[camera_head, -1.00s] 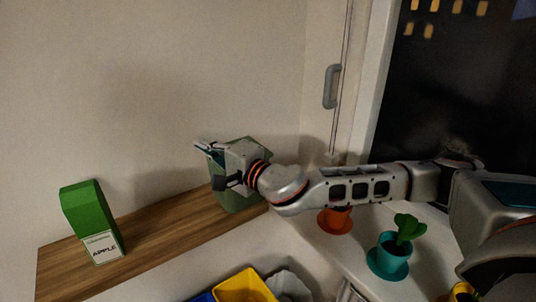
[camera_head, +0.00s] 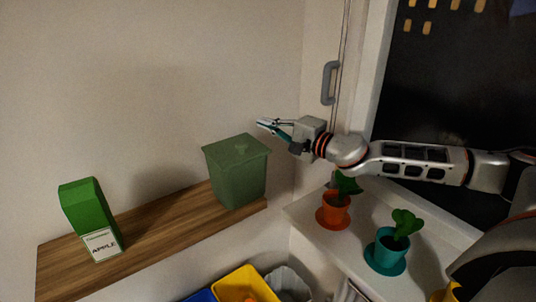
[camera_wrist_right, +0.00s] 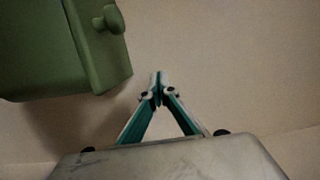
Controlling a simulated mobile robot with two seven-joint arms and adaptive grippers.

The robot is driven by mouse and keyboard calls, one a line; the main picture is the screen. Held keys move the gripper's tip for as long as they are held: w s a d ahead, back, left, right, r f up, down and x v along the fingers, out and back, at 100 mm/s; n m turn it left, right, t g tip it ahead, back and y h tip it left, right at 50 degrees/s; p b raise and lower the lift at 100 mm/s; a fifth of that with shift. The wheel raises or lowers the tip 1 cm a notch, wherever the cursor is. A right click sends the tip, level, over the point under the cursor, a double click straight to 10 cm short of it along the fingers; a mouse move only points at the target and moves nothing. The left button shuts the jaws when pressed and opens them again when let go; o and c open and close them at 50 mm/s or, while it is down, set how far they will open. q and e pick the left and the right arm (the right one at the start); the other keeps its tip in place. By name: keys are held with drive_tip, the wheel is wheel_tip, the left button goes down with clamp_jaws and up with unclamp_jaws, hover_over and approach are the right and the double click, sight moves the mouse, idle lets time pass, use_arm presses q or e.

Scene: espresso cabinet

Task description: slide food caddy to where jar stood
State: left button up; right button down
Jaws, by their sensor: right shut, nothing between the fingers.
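The green lidded food caddy (camera_head: 237,176) stands upright at the right end of the wooden shelf (camera_head: 150,237) in the head view. Part of it, with its lid knob, also shows at the upper left of the right wrist view (camera_wrist_right: 60,50). My right gripper (camera_head: 262,123) is just right of the caddy and a little above its lid, apart from it. Its fingertips (camera_wrist_right: 157,84) are together and empty in the right wrist view. No jar is in view. My left gripper is not in view.
A green apple carton (camera_head: 90,218) stands at the shelf's left end, with bare shelf between it and the caddy. An orange pot (camera_head: 333,212) and a teal pot (camera_head: 388,252) with plants stand on the white sill. A yellow bin (camera_head: 243,287) is below.

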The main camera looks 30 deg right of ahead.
sight(268, 154)
drive_tip(key=f, duration=1)
drive_tip(key=shift+d, duration=0.3)
